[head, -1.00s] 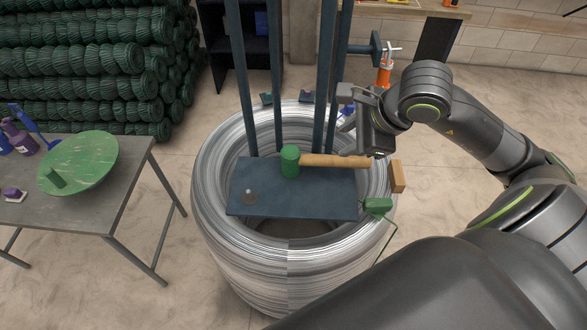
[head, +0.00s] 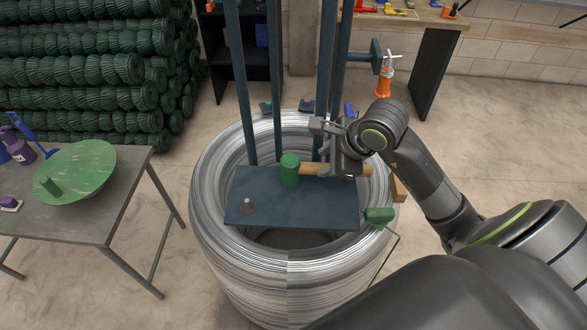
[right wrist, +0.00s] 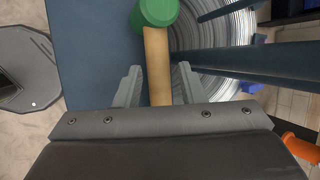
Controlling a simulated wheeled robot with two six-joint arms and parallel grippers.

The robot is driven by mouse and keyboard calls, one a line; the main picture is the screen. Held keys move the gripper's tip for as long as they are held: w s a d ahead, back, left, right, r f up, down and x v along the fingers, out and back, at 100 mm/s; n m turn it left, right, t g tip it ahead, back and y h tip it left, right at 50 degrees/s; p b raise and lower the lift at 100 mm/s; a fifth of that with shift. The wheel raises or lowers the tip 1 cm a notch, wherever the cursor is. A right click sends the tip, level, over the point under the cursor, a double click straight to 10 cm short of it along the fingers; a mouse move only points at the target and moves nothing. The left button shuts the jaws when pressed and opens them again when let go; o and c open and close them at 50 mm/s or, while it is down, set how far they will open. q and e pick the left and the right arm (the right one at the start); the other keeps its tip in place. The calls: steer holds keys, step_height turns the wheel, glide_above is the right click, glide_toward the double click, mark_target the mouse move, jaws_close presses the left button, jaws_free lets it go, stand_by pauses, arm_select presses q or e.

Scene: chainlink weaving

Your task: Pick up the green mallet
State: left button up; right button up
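The green mallet (head: 290,171) rests on the dark blue plate (head: 290,212), its green head toward the middle and its wooden handle pointing right. In the right wrist view the green mallet head (right wrist: 155,12) is at the top, with the handle running down between the fingers. My right gripper (head: 327,153) is at the handle, to the right of the head. In the right wrist view the gripper (right wrist: 157,78) is open, one finger on each side of the handle, with a gap showing on both sides. Part of the handle is hidden by the gripper in the head view. My left gripper is out of view.
The plate sits over a large wire coil (head: 235,265). Upright dark posts (head: 325,70) stand close behind the mallet. A small green box (head: 379,215) is at the coil's right edge. A table with a green dish (head: 80,165) stands at the left.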

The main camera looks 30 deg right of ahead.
mark_target(319, 167)
steer(key=shift+p+x, duration=0.5)
steer(key=shift+x, duration=0.4)
steer(key=p+x, duration=0.1)
steer(key=x, duration=0.2)
steer(key=shift+s, duration=0.15)
steer(key=shift+w+f, duration=0.25)
steer(key=shift+f, duration=0.25)
jaws_close()
